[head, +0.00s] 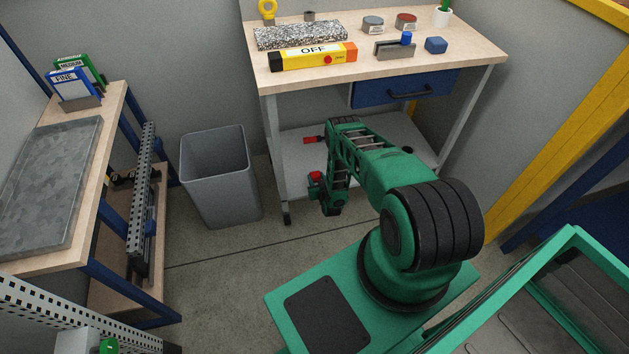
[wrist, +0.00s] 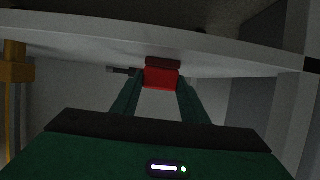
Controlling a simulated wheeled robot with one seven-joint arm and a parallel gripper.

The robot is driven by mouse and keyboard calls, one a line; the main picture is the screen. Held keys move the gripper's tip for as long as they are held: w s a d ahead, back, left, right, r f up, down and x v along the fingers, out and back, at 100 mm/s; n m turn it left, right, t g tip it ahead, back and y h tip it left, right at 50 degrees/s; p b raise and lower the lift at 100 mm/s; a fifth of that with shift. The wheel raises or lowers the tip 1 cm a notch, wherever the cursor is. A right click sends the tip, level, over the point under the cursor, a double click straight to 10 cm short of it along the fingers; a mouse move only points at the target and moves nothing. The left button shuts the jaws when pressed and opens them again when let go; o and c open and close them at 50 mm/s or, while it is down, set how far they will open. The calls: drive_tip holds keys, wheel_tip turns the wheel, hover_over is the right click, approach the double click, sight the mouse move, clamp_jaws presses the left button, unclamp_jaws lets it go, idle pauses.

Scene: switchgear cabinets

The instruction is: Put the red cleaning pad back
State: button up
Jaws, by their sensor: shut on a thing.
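The red cleaning pad shows as a small red block (wrist: 161,78) with a darker red upper band in the wrist view. It sits between the two green fingers of my gripper (wrist: 161,88), which is shut on it. In the head view my gripper (head: 316,184) is low, by the front of the workbench's pale lower shelf (head: 294,160), with a bit of red (head: 315,175) at its fingers. I cannot tell whether the pad touches the shelf. The arm hides part of the shelf.
Another red piece (head: 313,139) with a dark end lies on the lower shelf. A grey bin (head: 215,175) stands left of my gripper.

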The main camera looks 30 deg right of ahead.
drive_tip(key=o, duration=1.2)
drive_tip(key=shift+c, duration=0.2)
drive_tip(key=v, duration=1.2)
drive_tip(key=shift+s, duration=0.1)
drive_tip(key=shift+s, duration=0.1)
